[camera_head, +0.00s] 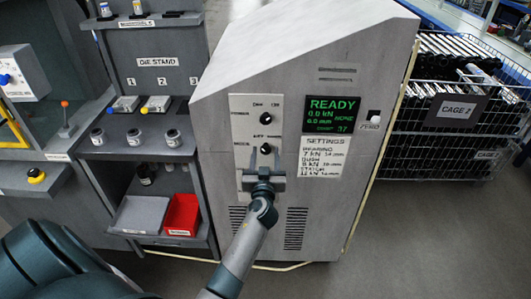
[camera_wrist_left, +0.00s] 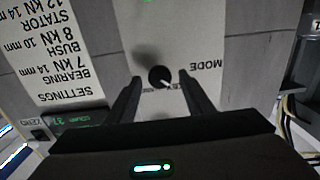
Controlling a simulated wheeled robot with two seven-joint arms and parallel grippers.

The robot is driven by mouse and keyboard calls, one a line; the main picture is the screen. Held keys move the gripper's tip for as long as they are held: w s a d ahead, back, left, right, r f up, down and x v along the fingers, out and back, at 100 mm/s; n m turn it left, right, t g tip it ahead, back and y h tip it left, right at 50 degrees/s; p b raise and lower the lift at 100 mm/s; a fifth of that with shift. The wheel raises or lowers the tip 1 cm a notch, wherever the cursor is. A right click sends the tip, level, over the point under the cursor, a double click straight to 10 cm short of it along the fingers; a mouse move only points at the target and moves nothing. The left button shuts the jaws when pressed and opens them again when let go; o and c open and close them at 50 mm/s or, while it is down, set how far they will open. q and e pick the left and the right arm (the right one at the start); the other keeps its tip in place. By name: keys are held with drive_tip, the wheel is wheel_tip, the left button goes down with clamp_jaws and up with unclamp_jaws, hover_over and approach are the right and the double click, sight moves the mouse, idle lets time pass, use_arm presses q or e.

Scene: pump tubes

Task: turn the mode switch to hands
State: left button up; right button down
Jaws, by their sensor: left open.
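The mode switch (camera_head: 265,149) is a small black round knob on the white panel of the grey press cabinet. It also shows in the left wrist view (camera_wrist_left: 159,76), beside the upside-down MODE label (camera_wrist_left: 203,65). A pale pointer mark on the knob points to the lower right in that view. My left gripper (camera_head: 263,164) is open in front of the panel. In the left wrist view its fingers (camera_wrist_left: 160,80) stand on either side of the knob, with gaps. Contact with the panel cannot be told. Part of the position lettering is hidden or too blurred to read.
The power knob (camera_head: 265,115) sits above the mode switch. A green READY screen (camera_head: 332,113) and a settings sheet (camera_head: 325,157) are to the right. The die stand (camera_head: 150,75) with a red bin (camera_head: 182,215) stands left; a wire cage (camera_head: 458,135) is right.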

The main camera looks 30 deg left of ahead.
drive_tip(key=shift+s+d, duration=0.1)
use_arm(q)
drive_tip(key=c, duration=1)
use_arm(e)
drive_tip(key=shift+d, duration=0.2)
